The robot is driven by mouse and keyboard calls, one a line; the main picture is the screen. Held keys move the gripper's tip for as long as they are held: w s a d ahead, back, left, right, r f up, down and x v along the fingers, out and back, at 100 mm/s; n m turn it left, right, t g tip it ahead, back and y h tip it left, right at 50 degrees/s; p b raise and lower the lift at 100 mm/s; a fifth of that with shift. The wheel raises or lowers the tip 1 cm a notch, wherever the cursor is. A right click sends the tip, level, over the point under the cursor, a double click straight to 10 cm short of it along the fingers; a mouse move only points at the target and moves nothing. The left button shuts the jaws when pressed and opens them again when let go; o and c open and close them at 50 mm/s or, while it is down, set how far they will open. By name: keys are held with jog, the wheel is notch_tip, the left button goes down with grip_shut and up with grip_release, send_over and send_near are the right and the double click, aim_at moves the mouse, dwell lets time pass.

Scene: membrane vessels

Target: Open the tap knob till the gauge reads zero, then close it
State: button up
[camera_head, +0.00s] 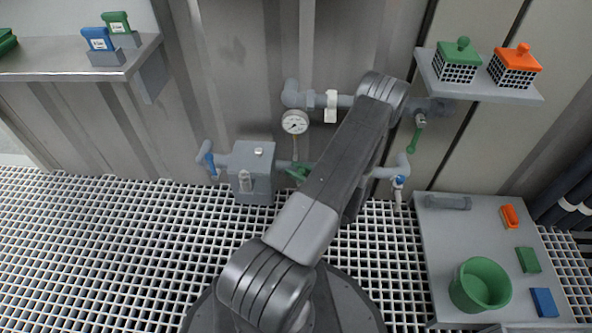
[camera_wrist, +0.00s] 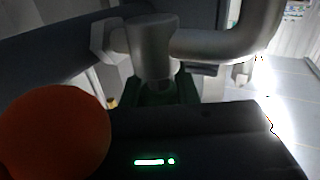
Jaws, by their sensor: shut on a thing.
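The round white gauge (camera_head: 294,122) is on the wall pipework; its needle is too small to read. A green knob (camera_head: 298,171) sits on the lower pipe below it, partly covered by my arm. In the wrist view a dark green part (camera_wrist: 150,87) shows under a grey pipe fitting, just beyond the dark body of my gripper (camera_wrist: 158,100). My gripper is shut on this green part, which seems to be the knob; the fingertips are hardly visible. In the head view my arm hides the gripper.
A grey box (camera_head: 253,172) stands left of the knob. Blue-handled taps (camera_head: 210,163) flank it, and a green lever (camera_head: 416,137) hangs at right. A blurred orange round thing (camera_wrist: 55,132) fills the wrist view's left. A table with a green bucket (camera_head: 481,284) stands right.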

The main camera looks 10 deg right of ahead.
jog(key=m+t+h, duration=0.2)
jog(key=m+h, duration=0.1)
jog(key=h, duration=0.1)
jog(key=m+t+h+b, duration=0.1)
jog(key=m+t+h, duration=0.1)
jog(key=m+h, duration=0.1)
jog(key=d+m+t+h, duration=0.1)
jog(key=m+t+h, duration=0.1)
jog(key=h, duration=0.3)
jog(key=shift+w+m, duration=0.35)
jog(key=shift+m, duration=0.15)
jog(key=m+h, duration=0.1)
jog(key=h, duration=0.1)
jog(key=m+h, duration=0.1)
jog(key=h, duration=0.1)
jog(key=m+h, duration=0.2)
jog(key=shift+d+h+b, duration=0.35)
jog(key=shift+d+h, duration=0.05)
jog(key=shift+s+d+m+g+h, duration=0.1)
jog(key=shift+d+m+g+h, duration=0.1)
jog(key=shift+m+g+h, duration=0.65)
jog(key=shift+s+d+m+g+h, duration=0.15)
jog(key=shift+m+g+h, duration=0.3)
jog(key=shift+m+h, duration=0.8)
jog(key=shift+w+h, duration=0.1)
jog(key=shift+h, duration=0.5)
jog(key=o, duration=1)
